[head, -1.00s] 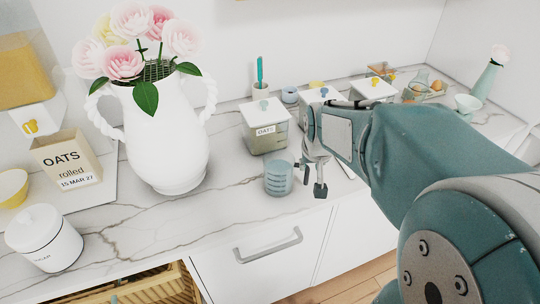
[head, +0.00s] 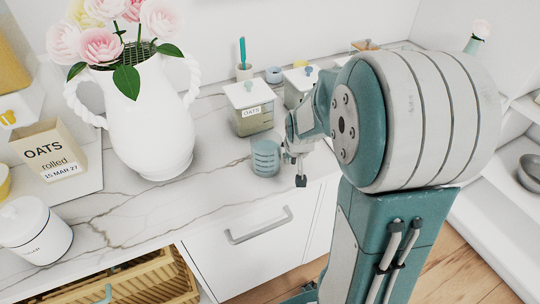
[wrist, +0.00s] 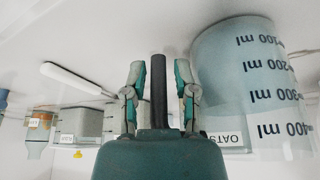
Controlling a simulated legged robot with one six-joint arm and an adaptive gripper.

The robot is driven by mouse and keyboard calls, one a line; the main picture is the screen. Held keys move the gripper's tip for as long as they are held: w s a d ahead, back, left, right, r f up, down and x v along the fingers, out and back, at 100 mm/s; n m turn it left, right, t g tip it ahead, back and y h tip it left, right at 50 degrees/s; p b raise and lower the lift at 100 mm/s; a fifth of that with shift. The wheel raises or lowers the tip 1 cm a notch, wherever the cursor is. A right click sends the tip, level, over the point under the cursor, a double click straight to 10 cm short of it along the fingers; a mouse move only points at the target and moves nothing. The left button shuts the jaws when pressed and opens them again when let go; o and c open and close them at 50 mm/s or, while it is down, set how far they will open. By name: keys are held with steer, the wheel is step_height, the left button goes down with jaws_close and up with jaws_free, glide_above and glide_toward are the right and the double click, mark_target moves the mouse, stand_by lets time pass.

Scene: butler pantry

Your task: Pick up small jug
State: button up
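The small jug is a translucent blue measuring cup (head: 266,158) standing on the marble counter near its front edge. It also shows large and upside down at the right of the wrist view (wrist: 250,85), with its millilitre marks visible; its handle is not clear. My gripper (head: 297,168) is just right of the jug in the head view. In the wrist view my gripper (wrist: 160,85) has its fingers apart, with a dark bar between them and nothing visibly held. The jug is beside the fingers, not between them.
An oats canister (head: 250,108) stands behind the jug, with more canisters to the right. A white vase of flowers (head: 150,115) stands left. A white-handled utensil (wrist: 75,78) shows in the wrist view. A drawer with a grey handle (head: 258,225) is below the counter.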

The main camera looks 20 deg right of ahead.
jaws_close()
